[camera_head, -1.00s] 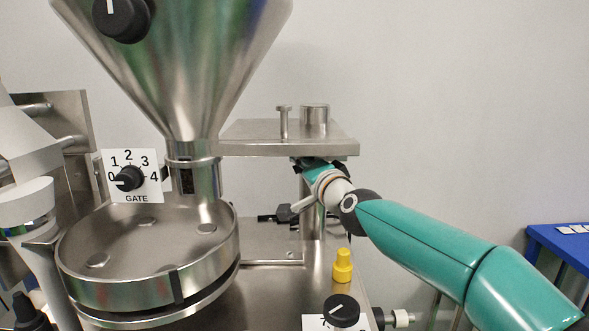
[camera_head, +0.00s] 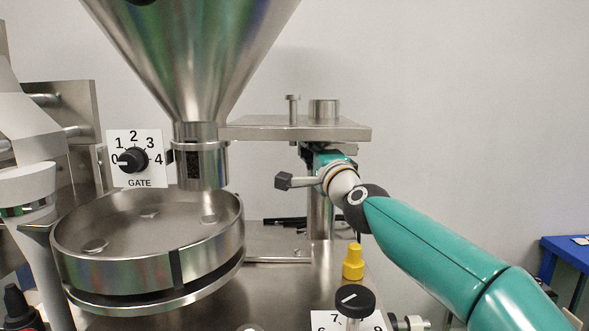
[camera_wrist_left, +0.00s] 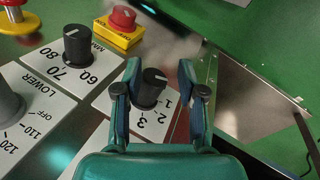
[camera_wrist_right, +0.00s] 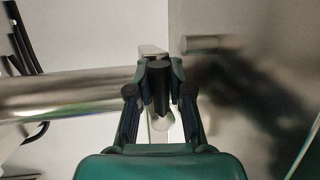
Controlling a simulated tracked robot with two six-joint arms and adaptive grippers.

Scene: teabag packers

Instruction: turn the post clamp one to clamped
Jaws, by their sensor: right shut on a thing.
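My right gripper (camera_wrist_right: 160,75) is shut on a black handle (camera_wrist_right: 159,92), which appears to be the post clamp's. The handle stands between the two fingers in the right wrist view, beside the silver post (camera_wrist_right: 65,95). In the head view the right gripper (camera_head: 312,152) is just below the metal plate (camera_head: 300,128), at the top of the upright post (camera_head: 319,215). The clamp there is mostly hidden by my gripper and wrist. My left gripper (camera_wrist_left: 160,88) is open and empty in the left wrist view, over a panel with a black 1-2-3 knob (camera_wrist_left: 151,88).
A steel funnel (camera_head: 195,60) and round pan (camera_head: 110,270) stand left of the post. A gate dial (camera_head: 132,160) is behind. A yellow cap (camera_head: 353,262) and black knob (camera_head: 354,302) are below my right arm. A red button (camera_wrist_left: 122,17) is near my left gripper.

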